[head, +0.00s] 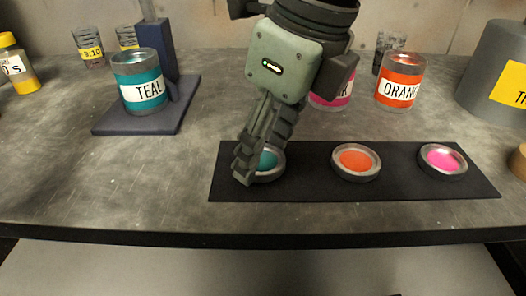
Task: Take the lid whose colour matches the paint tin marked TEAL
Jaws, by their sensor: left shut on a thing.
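The paint tin marked TEAL (139,82) stands upright on a dark base plate at the left. Three lids lie in a row on a black mat (310,189): a teal lid (268,163), an orange lid (356,161) and a pink lid (443,161). My left gripper (246,174) reaches down from above and is shut on the teal lid at its left side. The fingers hide part of that lid. I cannot tell whether the lid touches the mat. My right gripper is not in view.
The ORANGE tin (401,82) and a mostly hidden pink tin (331,101) stand behind. A dark post (160,48) rises behind the TEAL tin. A large grey container (492,70) is at the right. The bench front-left is clear, ending at its front edge (120,235).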

